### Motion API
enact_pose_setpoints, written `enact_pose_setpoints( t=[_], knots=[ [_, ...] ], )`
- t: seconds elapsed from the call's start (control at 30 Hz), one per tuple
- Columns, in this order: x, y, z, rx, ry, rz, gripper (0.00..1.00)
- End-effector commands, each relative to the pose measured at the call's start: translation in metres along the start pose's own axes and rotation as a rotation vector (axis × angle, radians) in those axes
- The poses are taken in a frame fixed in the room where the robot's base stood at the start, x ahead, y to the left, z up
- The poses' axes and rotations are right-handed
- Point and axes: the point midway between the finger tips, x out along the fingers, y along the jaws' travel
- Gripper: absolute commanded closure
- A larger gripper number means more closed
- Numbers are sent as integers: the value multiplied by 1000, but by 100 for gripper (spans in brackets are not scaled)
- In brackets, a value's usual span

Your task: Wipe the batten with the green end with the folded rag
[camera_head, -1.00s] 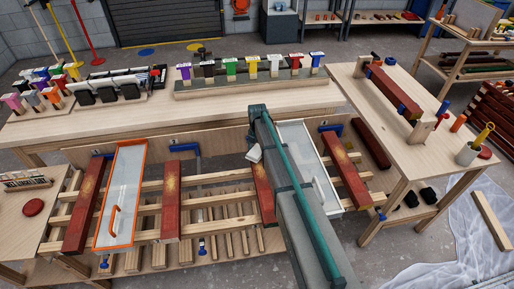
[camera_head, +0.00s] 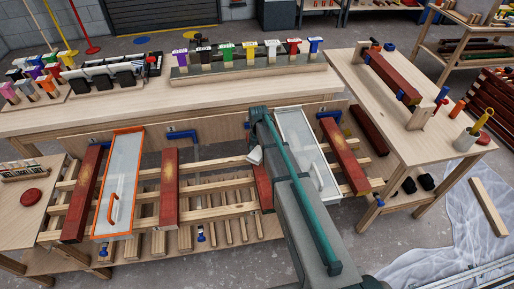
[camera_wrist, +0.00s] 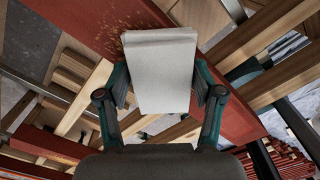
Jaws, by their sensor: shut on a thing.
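The folded rag (camera_wrist: 160,75) is a pale grey-white pad. My gripper (camera_wrist: 160,88) is shut on it, with a finger at each side. The rag also shows in the head view (camera_head: 255,157), above a dark red batten (camera_head: 263,188) mostly hidden by my arm. In the wrist view a red batten (camera_wrist: 225,100) runs diagonally behind the rag, with a yellowish speckled patch at upper left. I cannot tell whether rag and batten touch. Other red battens lie at far left (camera_head: 82,195), centre left (camera_head: 169,190) and right (camera_head: 343,155). I cannot make out a green end.
An orange-framed panel (camera_head: 139,145) with a handle lies between the two left battens. A white-framed panel (camera_head: 308,155) lies close right of my arm. Wooden slats (camera_head: 215,187) carry the battens. A bench (camera_head: 130,112) with coloured-handled brushes stands behind.

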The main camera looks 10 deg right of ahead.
Motion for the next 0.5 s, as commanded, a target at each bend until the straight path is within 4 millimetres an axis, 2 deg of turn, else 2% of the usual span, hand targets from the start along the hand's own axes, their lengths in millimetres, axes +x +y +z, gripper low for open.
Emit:
enact_pose_setpoints(
  t=[0.5],
  knots=[
    [0, -37, -34, 3, 1, -1, 66]
  ],
)
